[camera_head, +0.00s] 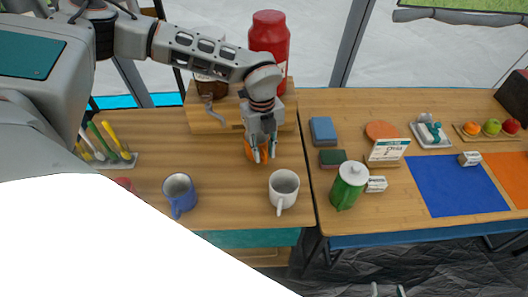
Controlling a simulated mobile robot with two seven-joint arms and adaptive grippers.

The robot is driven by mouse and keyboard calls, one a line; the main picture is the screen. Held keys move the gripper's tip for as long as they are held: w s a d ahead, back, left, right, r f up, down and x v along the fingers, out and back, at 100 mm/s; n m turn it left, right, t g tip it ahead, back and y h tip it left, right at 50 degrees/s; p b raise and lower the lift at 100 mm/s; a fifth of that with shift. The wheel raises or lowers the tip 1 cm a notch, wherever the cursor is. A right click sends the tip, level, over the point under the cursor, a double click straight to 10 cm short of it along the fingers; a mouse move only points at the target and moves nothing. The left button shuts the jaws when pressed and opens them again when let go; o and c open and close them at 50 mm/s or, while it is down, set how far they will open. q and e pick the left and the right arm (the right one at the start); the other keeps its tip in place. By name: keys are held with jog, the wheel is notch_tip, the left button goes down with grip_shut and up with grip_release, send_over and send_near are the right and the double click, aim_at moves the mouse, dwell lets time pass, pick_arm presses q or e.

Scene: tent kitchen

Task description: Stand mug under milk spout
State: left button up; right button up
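A wooden stand (205,122) at the back left carries a brown container (211,88) with a grey spout and a red container (269,38). My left gripper (264,156) points down in front of the stand, below the red container. Its fingers are at an orange object (250,149), which looks like a mug and is largely hidden by them; I cannot tell whether they grip it. A white mug (284,187) and a blue mug (179,193) stand upright near the table's front. My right gripper (388,290) shows only two separated fingertips at the bottom edge, away from the mugs.
A utensil tray (108,160) lies at the left, with a partly hidden red item (123,183). The right table holds a green canister (348,186), boxes, a sign (388,150), a blue mat (455,186) and a fruit board (492,136). Bare wood lies between the blue and white mugs.

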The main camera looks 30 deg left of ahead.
pick_arm(q)
notch_tip(320, 180, up, 11)
jog(key=shift+a+r+b, duration=0.2)
jog(key=shift+a+b, duration=0.1)
jog(key=shift+b, duration=0.15)
jog(key=shift+w, duration=0.1)
